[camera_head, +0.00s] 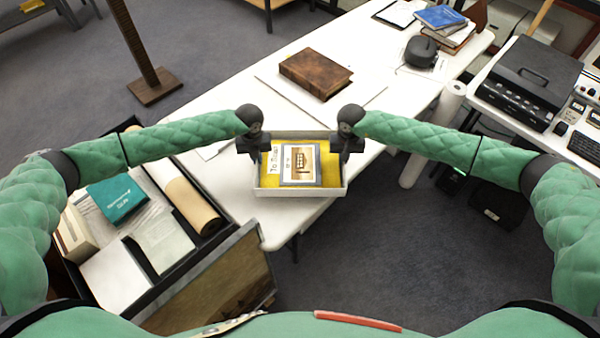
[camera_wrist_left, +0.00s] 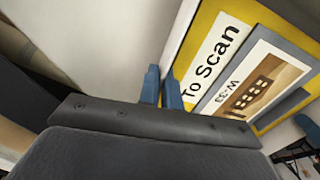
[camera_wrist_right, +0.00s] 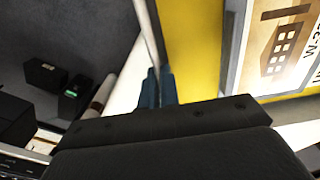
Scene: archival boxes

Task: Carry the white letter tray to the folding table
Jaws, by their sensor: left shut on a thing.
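The white letter tray (camera_head: 330,192) is a shallow tray with a yellow inside, a "To Scan" label and a picture card lying in it. My left gripper (camera_head: 262,152) is shut on its left wall; the wall also shows between the fingers in the left wrist view (camera_wrist_left: 163,88). My right gripper (camera_head: 338,150) has its fingers closed around the opposite wall, seen in the right wrist view (camera_wrist_right: 158,88). The tray looks level. In the head view it overlaps the near end of the long white folding table (camera_head: 235,95); its height above it is unclear.
A brown leather book (camera_head: 315,73) lies on a white sheet on the table. A black crate (camera_head: 215,238) of papers and rolls stands at the left near end. A black case (camera_head: 528,82) sits on a right-hand bench. A paper roll (camera_head: 420,165) stands beside the table.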

